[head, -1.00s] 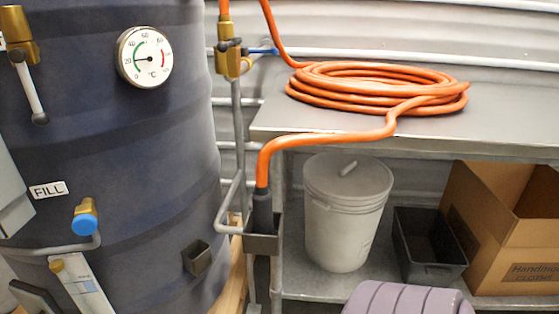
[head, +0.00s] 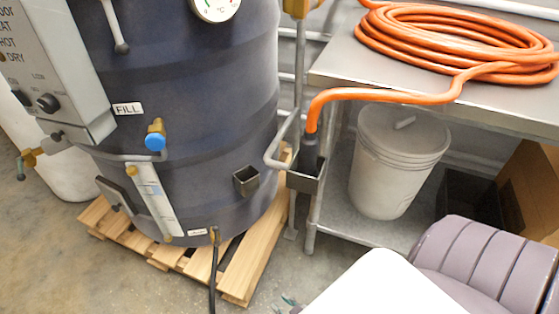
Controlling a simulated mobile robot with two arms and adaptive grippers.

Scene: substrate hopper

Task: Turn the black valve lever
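No lever in the head view is clearly the black valve lever. A pale lever with a dark ball tip (head: 121,47) hangs on the upper front of the dark drum (head: 215,110). A brass valve with a small dark handle (head: 29,158) sticks out at the far left. The brass valve above the hose (head: 297,8) is mostly cut off by the top edge. What seem to be fingertips of my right gripper (head: 287,302) show small at the bottom edge, apart from the drum; their opening is unclear. My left gripper is not in view.
The drum stands on a wooden pallet (head: 236,285). An orange hose (head: 390,97) runs from a holder to a coil on the metal bench (head: 340,68). A white bucket (head: 385,180) stands on its lower shelf. A grey control box (head: 60,75) is at left.

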